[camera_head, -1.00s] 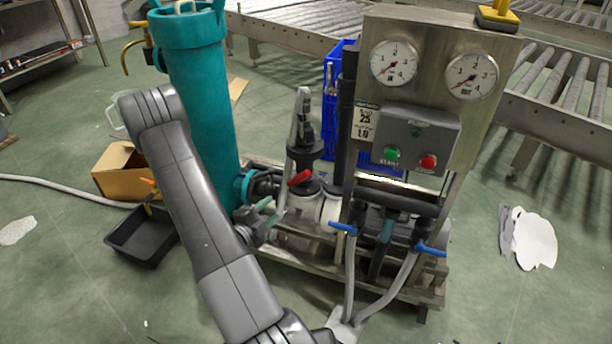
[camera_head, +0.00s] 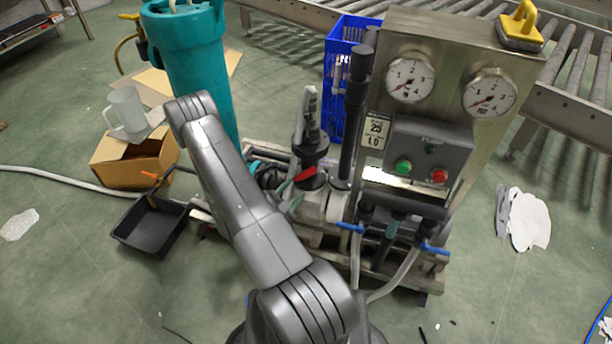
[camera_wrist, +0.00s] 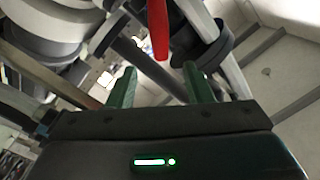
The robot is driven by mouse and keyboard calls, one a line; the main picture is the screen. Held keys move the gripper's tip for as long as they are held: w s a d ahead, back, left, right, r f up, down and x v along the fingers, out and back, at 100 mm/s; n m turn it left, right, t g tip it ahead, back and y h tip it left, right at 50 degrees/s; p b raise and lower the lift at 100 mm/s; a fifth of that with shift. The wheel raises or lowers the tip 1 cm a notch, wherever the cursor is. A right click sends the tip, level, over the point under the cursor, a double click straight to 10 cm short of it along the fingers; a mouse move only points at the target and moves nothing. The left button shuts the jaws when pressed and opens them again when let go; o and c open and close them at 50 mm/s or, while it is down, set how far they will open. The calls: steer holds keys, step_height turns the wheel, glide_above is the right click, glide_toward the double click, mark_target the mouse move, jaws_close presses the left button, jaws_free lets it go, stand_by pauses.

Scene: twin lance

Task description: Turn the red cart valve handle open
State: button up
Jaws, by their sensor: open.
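The red valve handle (camera_head: 304,174) sticks out from the dark valve body on the cart, just right of the teal column. In the wrist view the red handle (camera_wrist: 158,28) comes down from the top edge, its lower end near the gap between my fingertips. My gripper (camera_head: 290,196) is open and close to the handle, partly hidden behind my arm in the head view. In the wrist view my gripper (camera_wrist: 160,76) shows two green fingers apart with nothing clamped. I cannot tell whether a finger touches the handle.
A teal column (camera_head: 200,85) stands left of the valve. Two blue handles, one of them the right blue handle (camera_head: 434,249), sit at the cart's front. A control box (camera_head: 428,150) with green and red buttons is at right. A black tray (camera_head: 150,226) and cardboard box (camera_head: 125,170) lie left.

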mark_target(307, 174)
steer(key=x, duration=0.8)
steer(key=shift+w+a, duration=0.1)
steer(key=shift+w, duration=0.05)
steer(key=shift+b, duration=0.3)
steer(key=c, duration=1)
